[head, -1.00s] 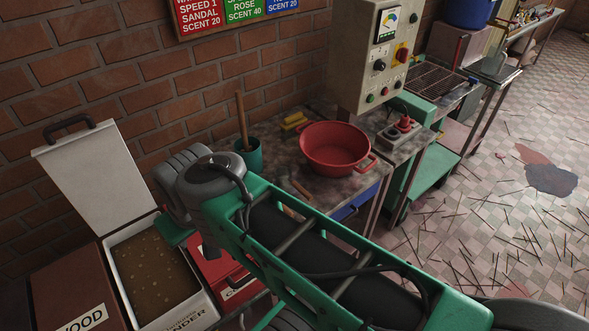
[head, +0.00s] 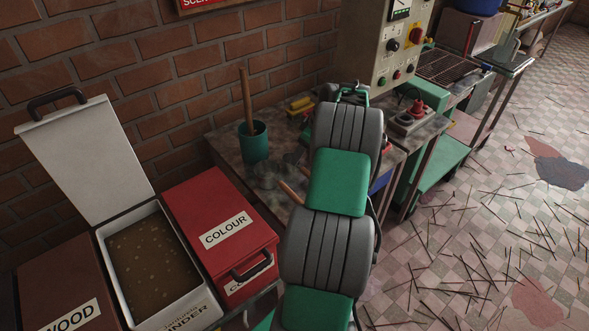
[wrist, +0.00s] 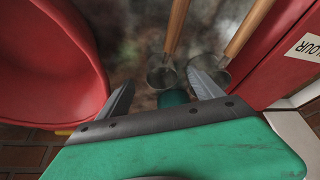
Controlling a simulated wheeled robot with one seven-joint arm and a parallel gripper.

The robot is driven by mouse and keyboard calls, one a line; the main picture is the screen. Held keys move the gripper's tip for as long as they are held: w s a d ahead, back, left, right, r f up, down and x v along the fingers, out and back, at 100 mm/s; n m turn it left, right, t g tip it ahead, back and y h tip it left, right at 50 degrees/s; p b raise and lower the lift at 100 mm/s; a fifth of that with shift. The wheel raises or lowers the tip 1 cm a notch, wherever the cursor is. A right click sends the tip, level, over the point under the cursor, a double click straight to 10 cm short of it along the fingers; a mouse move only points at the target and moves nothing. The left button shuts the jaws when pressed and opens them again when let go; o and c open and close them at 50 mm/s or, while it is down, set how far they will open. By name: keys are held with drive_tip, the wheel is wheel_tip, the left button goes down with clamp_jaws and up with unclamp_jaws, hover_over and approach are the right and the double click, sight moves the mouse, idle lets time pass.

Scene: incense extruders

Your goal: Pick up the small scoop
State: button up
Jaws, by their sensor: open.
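Two metal scoops with wooden handles lie side by side on the worktop. In the wrist view the left scoop (wrist: 162,78) has its bowl between my fingertips, and its handle runs to the top edge. The right scoop (wrist: 243,38) has its bowl beside and partly behind my right finger. The left bowl looks slightly smaller, but I cannot tell surely. My gripper (wrist: 163,88) is open and empty, pointing down towards the bowls. In the head view one scoop handle (head: 291,192) shows beside my arm, which hides the gripper and the other handle.
A teal pot (head: 254,143) with a wooden stick stands behind the scoops. A red basin (wrist: 45,60) is close on the left in the wrist view. The red COLOUR box (head: 220,225) stands opposite it. An open white bin (head: 110,240) is farther left in the head view.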

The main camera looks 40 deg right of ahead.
drive_tip(key=p+x, duration=0.1)
drive_tip(key=x, duration=0.5)
drive_tip(key=shift+w+a, duration=0.1)
drive_tip(key=shift+w, duration=0.05)
drive_tip(key=c, duration=1.6)
drive_tip(key=shift+o, duration=0.2)
drive_tip(key=shift+r, duration=0.15)
drive_tip(key=shift+r, duration=0.3)
wheel_tip(320, 180, up, 3)
drive_tip(key=shift+f+b, duration=0.1)
drive_tip(key=shift+b, duration=0.45)
drive_tip(key=s+r, duration=0.1)
drive_tip(key=s+a+r, duration=0.1)
drive_tip(key=r, duration=0.1)
drive_tip(key=s+r+b, duration=0.1)
drive_tip(key=shift+s+a+r, duration=0.15)
drive_tip(key=shift+s+a, duration=0.15)
drive_tip(key=shift+s, duration=0.05)
drive_tip(key=s+a+r+b, duration=0.2)
drive_tip(key=s+a+r, duration=0.3)
drive_tip(key=s, duration=0.3)
drive_tip(key=shift+s, duration=0.35)
